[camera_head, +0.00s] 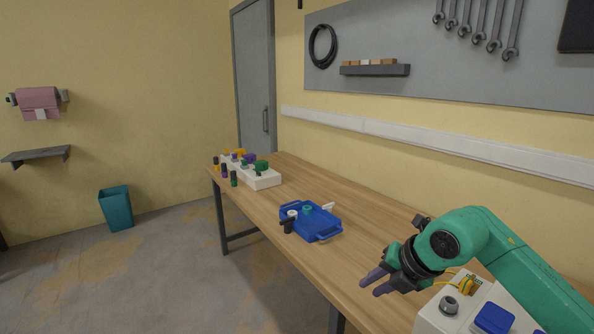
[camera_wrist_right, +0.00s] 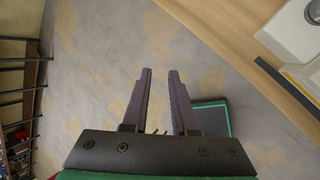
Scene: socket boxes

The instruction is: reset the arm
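My green right arm comes in from the right in the head view. Its gripper (camera_head: 371,287) hangs over the table's front edge with its dark purple fingers apart. In the right wrist view the two fingers (camera_wrist_right: 159,74) have a clear gap with nothing held between them, and the floor lies beyond. My left arm and left gripper are not in view.
A wooden table (camera_head: 320,193) runs along the wall. A white box (camera_head: 466,310) with a blue part sits beside my right gripper. A white socket box (camera_head: 262,180) with coloured pieces stands at the far end.

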